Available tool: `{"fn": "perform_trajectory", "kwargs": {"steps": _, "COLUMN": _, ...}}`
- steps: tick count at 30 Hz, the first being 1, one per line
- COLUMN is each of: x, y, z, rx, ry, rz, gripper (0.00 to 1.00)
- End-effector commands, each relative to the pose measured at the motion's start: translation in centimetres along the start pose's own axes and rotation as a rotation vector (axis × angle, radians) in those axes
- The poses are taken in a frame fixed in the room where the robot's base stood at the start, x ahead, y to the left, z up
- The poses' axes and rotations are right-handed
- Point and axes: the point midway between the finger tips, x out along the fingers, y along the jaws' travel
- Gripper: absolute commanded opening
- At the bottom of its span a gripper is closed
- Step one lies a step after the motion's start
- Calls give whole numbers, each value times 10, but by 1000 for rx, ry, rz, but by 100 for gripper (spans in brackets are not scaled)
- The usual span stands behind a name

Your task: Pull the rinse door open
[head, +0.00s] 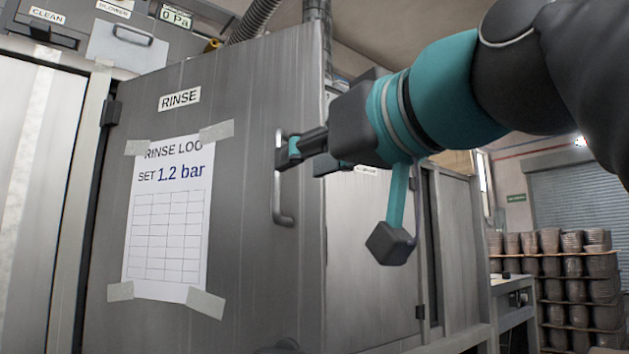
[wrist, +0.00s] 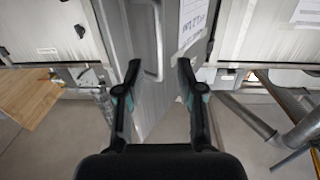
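The rinse door (head: 240,95) is a grey metal panel with a RINSE label and a taped log sheet. In the head view it stands swung out from the machine front, hinged on its left. Its vertical bar handle (head: 277,200) is near the free edge. My gripper (head: 289,150) is at the upper part of the handle. In the wrist view the fingers of my gripper (wrist: 158,68) are wide apart. The handle (wrist: 158,40) shows between them, with clear space on both sides. Whether it touches a finger cannot be told. The opening behind the door is hidden.
A second grey cabinet front (head: 370,250) lies right of the door. Stacked pots (head: 570,265) stand on shelves at the far right. The wrist view shows bare floor (wrist: 60,145) and a grey pipe (wrist: 245,117) low down.

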Motion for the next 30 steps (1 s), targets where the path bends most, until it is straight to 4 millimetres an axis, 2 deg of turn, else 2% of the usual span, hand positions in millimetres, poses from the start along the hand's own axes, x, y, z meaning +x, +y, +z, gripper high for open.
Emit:
{"fn": "perform_trajectory", "kwargs": {"steps": 4, "x": -22, "y": 1, "z": -1, "rx": 0, "ry": 2, "rz": 5, "gripper": 37}}
{"fn": "perform_trajectory", "kwargs": {"steps": 12, "x": -38, "y": 1, "z": 0, "rx": 2, "ry": 0, "rz": 3, "gripper": 37}}
{"fn": "perform_trajectory", "kwargs": {"steps": 27, "x": -44, "y": 0, "z": 0, "rx": 0, "ry": 0, "rz": -1, "gripper": 37}}
{"fn": "perform_trajectory", "kwargs": {"steps": 28, "x": -44, "y": 0, "z": 0, "rx": 0, "ry": 0, "rz": -1, "gripper": 32}}
{"fn": "perform_trajectory", "kwargs": {"steps": 30, "x": -43, "y": 1, "z": 3, "rx": 2, "ry": -5, "rz": 2, "gripper": 15}}
